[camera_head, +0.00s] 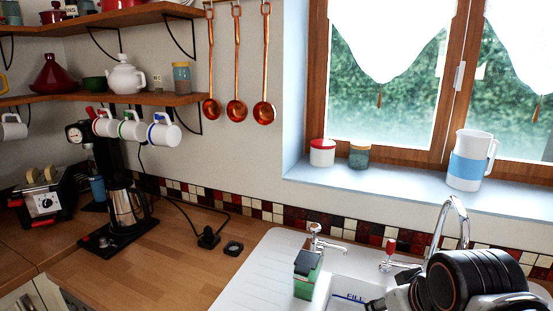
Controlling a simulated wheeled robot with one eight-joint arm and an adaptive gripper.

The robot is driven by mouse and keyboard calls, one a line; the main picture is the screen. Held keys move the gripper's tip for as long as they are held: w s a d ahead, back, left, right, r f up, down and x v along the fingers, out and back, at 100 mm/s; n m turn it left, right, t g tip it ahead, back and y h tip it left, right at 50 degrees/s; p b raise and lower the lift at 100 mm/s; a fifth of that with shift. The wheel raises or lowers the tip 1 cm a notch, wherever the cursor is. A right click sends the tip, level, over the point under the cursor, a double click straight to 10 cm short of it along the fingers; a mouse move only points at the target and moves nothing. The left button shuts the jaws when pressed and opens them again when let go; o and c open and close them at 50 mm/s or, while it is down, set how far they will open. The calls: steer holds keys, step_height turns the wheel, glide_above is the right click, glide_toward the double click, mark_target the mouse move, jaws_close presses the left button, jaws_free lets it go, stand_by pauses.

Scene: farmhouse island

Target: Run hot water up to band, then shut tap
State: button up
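The white sink (255,277) is at the bottom right, partly cut off by the frame edge. A curved chrome spout (454,215) rises behind it. A tap handle with a red top (391,247) stands left of the spout. Another chrome tap with a pale top (316,236) stands further left. A white surface in the basin carries the word FILL and a dark blue line (350,297). No water stream is visible. My arm covers the right of the sink. My gripper (388,300) is at the bottom edge, largely hidden, its fingers unclear.
A green box with a dark top (305,274) stands at the sink's left. A white jug with a blue band (470,160) and two small jars stand on the windowsill (400,187). Copper ladles hang on the wall.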

steer(key=s+f+m, duration=0.1)
steer(key=s+f, duration=0.1)
steer(key=shift+s+a+f+m+t+b, duration=0.25)
steer(key=shift+a+f+m+t+b, duration=0.05)
steer(key=shift+a+f+m+t, duration=0.1)
